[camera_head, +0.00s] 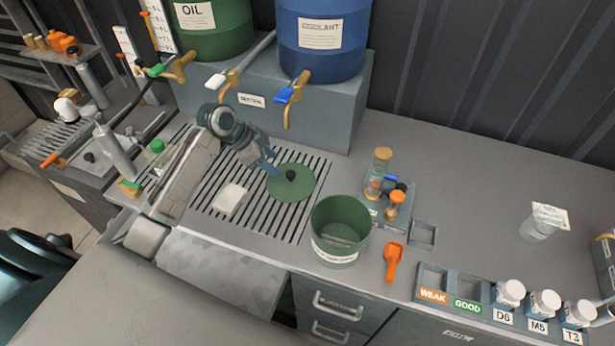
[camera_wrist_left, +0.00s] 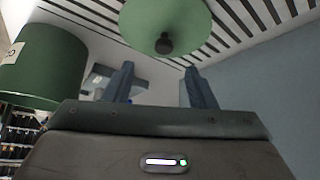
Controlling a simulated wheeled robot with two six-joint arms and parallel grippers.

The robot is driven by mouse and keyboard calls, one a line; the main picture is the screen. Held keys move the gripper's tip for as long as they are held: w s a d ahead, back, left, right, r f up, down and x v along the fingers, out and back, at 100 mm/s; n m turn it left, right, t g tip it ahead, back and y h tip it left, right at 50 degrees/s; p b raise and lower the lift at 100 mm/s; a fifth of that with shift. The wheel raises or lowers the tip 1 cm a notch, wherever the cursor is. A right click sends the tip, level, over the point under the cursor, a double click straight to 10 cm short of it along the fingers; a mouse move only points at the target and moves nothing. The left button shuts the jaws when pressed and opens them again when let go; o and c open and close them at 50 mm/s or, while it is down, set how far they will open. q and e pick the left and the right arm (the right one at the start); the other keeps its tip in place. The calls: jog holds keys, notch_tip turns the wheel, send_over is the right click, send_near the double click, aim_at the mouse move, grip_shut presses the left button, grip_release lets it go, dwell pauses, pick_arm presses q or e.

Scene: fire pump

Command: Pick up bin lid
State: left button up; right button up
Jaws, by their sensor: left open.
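The bin lid (camera_head: 284,191) is a flat green disc with a black knob (camera_head: 291,175). It lies on the slotted drain grate of the bench, beside the open green bin (camera_head: 341,218). My left gripper (camera_head: 271,163) is just left of the knob, with its fingers pointing toward it. In the left wrist view, the lid (camera_wrist_left: 180,15) and its knob (camera_wrist_left: 164,43) are ahead of the open, empty fingers (camera_wrist_left: 159,80), with the knob roughly in line with the gap between them. The bin (camera_wrist_left: 42,65) also shows there at left. My right gripper is not in view.
A white block (camera_head: 231,198) lies on the grate near my arm. An orange scoop (camera_head: 393,260) and a rack with small bottles (camera_head: 388,199) are right of the bin. Oil (camera_head: 212,25) and coolant (camera_head: 321,40) drums with taps stand behind.

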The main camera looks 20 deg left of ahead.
aim_at(290, 173)
pick_arm(q)
jog(key=p+x, duration=0.1)
jog(key=x, duration=0.2)
jog(key=shift+d+f, duration=0.1)
jog(key=shift+f, duration=0.15)
jog(key=shift+d+f, duration=0.15)
jog(key=shift+f, duration=0.1)
jog(key=shift+w+d+f+p, duration=0.5)
jog(key=shift+w+f+p, duration=0.3)
jog(key=shift+p, duration=0.3)
jog(key=shift+p+x, duration=0.45)
jog(key=shift+x, duration=0.65)
jog(key=shift+w+d+f, duration=0.1)
jog(key=shift+w+f, duration=0.1)
jog(key=shift+f, duration=0.25)
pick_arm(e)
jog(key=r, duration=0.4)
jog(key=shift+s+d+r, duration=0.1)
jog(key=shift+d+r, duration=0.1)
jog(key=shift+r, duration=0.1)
pick_arm(q)
jog(key=c, duration=1.1)
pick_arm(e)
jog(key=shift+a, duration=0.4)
